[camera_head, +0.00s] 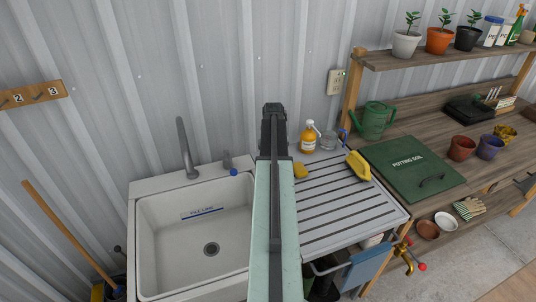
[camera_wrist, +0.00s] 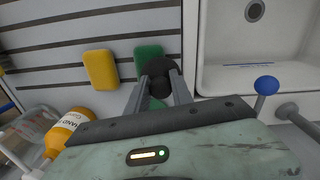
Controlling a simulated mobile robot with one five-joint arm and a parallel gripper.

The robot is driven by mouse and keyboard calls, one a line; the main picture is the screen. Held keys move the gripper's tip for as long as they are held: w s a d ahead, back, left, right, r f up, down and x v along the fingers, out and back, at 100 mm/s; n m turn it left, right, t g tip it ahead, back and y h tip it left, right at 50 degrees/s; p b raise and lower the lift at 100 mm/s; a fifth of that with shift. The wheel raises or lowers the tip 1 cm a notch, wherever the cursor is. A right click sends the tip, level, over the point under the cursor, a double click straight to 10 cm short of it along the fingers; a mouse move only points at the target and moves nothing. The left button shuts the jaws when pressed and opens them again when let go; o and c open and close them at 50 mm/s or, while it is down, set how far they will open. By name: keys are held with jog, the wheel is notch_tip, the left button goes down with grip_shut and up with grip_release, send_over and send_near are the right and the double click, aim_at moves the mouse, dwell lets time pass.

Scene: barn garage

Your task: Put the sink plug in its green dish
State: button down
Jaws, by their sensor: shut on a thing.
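In the head view the arm hides the dish, and I cannot make out the plug.
A yellow sponge (camera_wrist: 100,70) lies beside the dish.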

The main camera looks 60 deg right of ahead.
jog(key=w+d, duration=0.2)
jog(key=d, duration=0.1)
jog(key=w+d, duration=0.2)
jog(key=d, duration=0.1)
jog(key=w+d+f+b, duration=0.1)
jog(key=w+d, duration=0.2)
jog(key=d, duration=0.1)
jog(key=shift+w+f, duration=0.1)
notch_tip(320, 180, down, 4)
jog(key=b, duration=0.4)
jog(key=shift+w+d, duration=0.1)
jog(key=shift+w, duration=0.05)
jog(key=shift+r+p, duration=0.25)
jog(key=shift+p, duration=0.05)
jog(key=shift+f, duration=0.15)
jog(key=c, duration=1.1)
grip_release()
notch_tip(320, 180, up, 12)
jog(key=p, duration=1.2)
